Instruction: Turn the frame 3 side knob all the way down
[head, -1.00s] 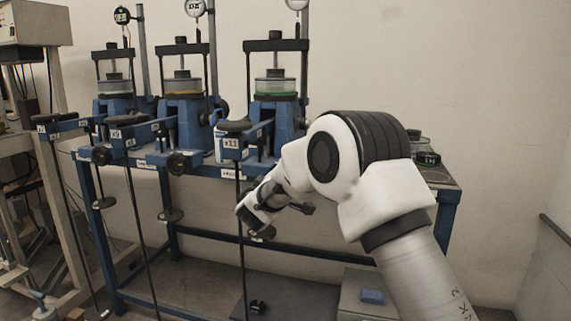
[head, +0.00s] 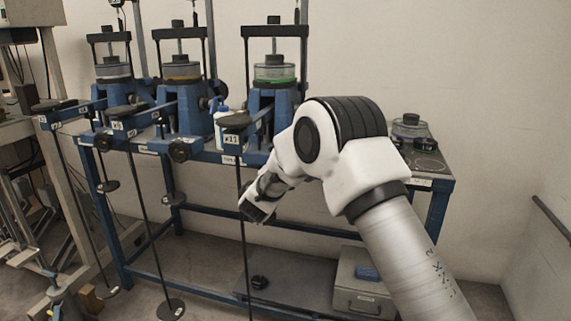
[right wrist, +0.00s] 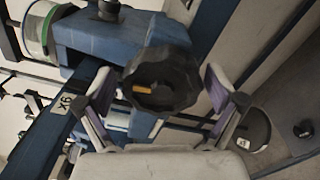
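The side knob (right wrist: 162,78) is a black lobed knob with an orange mark, on the side of a blue lever frame. In the right wrist view it lies between the two fingers of my right gripper (right wrist: 160,92), which stand apart with visible gaps on both sides. In the head view my right gripper (head: 258,205) is below the front of the rightmost blue frame (head: 270,106), the one with the green-ringed cell. My gripper and arm hide the knob there. My left gripper is not in view.
Two similar blue frames stand to the left, with side knobs such as this one (head: 180,150). A thin rod (head: 243,240) hangs by my right gripper. A black hanger disc (right wrist: 254,130) is close right of the fingers. A spray bottle (head: 221,125) stands between frames.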

